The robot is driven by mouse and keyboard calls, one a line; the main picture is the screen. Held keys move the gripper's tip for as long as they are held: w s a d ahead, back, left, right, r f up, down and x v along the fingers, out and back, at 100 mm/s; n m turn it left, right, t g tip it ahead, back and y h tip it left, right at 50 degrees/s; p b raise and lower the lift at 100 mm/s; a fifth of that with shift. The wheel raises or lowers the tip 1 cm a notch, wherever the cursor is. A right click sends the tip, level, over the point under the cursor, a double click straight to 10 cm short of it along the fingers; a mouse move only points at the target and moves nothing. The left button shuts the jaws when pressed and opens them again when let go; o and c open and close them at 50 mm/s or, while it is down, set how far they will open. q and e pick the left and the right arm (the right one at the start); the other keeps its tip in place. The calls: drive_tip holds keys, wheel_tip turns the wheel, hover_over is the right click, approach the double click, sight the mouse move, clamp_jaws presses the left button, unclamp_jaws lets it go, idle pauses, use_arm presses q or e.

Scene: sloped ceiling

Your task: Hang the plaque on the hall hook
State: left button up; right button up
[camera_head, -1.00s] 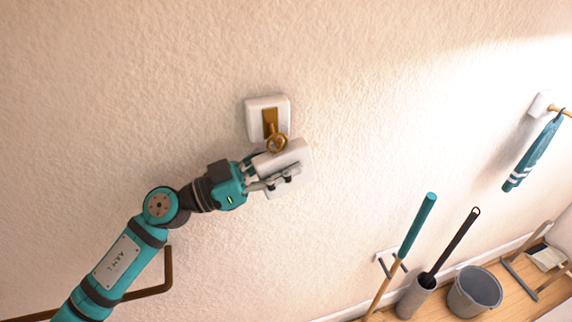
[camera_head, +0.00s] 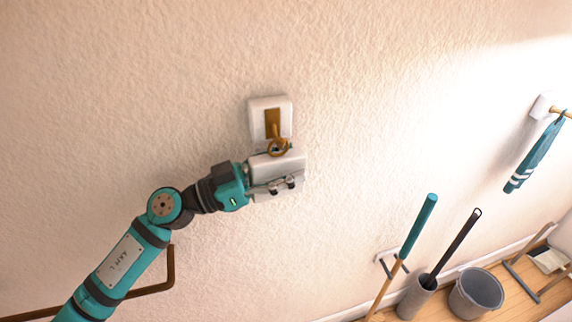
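The hall hook is a brass hook (camera_head: 273,124) on a white square plate (camera_head: 284,105) fixed to the wall. The plaque (camera_head: 290,164) is a white block with a brass ring (camera_head: 277,148) at its top. The ring overlaps the lower end of the hook in the picture; I cannot tell whether it is around the hook. My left gripper (camera_head: 282,186) comes in from the lower left, and its fingers are shut on the plaque just below the hook. The plaque sits nearly level. My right gripper is not in view.
A teal towel (camera_head: 535,152) hangs from a peg (camera_head: 560,111) at the right. Below stand a teal-handled broom (camera_head: 418,226), a black-handled brush in a grey holder (camera_head: 415,298) and a grey bucket (camera_head: 475,293). The wall around the hook is bare.

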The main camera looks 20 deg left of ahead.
use_arm(q)
drive_tip(key=shift+f, duration=0.1)
drive_tip(key=shift+s+a+f, duration=0.15)
drive_tip(key=shift+s+a, duration=0.1)
drive_tip(key=shift+a, duration=0.2)
drive_tip(key=v, duration=1.1)
